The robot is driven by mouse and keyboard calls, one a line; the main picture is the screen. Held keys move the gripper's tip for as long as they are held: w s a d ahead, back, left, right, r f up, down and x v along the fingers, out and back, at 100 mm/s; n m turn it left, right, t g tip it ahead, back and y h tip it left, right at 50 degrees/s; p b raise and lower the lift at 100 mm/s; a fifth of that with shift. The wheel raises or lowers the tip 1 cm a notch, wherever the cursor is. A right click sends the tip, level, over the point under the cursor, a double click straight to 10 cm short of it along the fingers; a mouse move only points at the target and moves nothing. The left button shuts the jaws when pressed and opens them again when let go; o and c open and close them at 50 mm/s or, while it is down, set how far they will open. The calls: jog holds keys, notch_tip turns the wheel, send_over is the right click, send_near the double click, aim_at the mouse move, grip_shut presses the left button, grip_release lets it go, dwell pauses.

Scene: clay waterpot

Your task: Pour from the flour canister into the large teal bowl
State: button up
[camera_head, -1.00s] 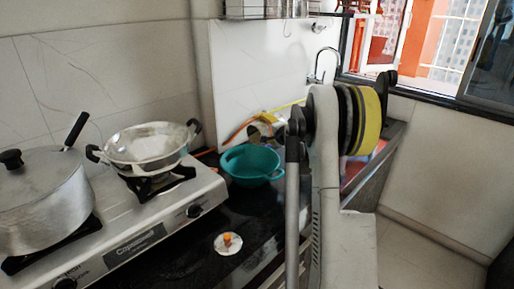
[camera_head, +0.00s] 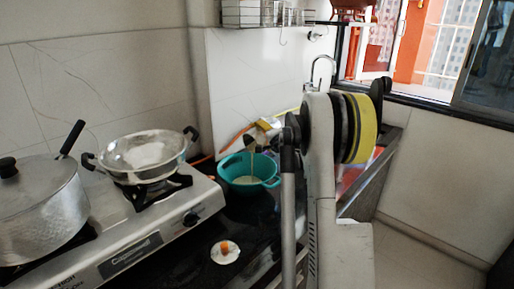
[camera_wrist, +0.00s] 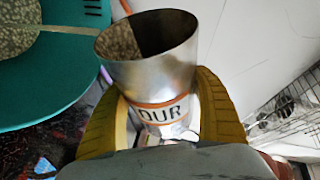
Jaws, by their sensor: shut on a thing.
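The large teal bowl (camera_head: 270,184) stands on the dark counter beside the stove. It shows at the upper left of the wrist view (camera_wrist: 60,82), with pale contents inside. My gripper (camera_wrist: 163,88) has its yellow fingers shut around the metal flour canister (camera_wrist: 150,78), which has an orange-banded label reading "OUR". The canister's open mouth faces the wrist camera's upper side. In the head view the canister (camera_head: 252,138) is tilted over the bowl, and a thin pale stream falls into the bowl. My arm partly hides the gripper there.
A stove holds a lidded pot (camera_head: 40,210) and a two-handled metal pan (camera_head: 148,150) left of the bowl. A small white dish with an orange item (camera_head: 225,252) lies on the counter in front. A wire rack (camera_wrist: 290,105) shows in the wrist view.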

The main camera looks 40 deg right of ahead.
aim_at(259, 131)
jog(key=shift+r, duration=0.1)
jog(key=shift+a+r+n+t+h, duration=0.3)
jog(key=shift+a+n, duration=0.05)
jog(key=shift+n, duration=0.15)
jog(key=shift+b, duration=0.35)
dwell(0.4)
jog(key=shift+a+r+n, duration=0.3)
jog(key=shift+a+n, duration=0.05)
jog(key=shift+n, duration=0.15)
jog(key=shift+s+a, duration=0.1)
dwell(0.5)
jog(key=shift+a+r+n+t+h+b, duration=0.3)
jog(key=shift+a+r+n+t+b, duration=0.1)
jog(key=shift+n, duration=0.2)
dwell(0.4)
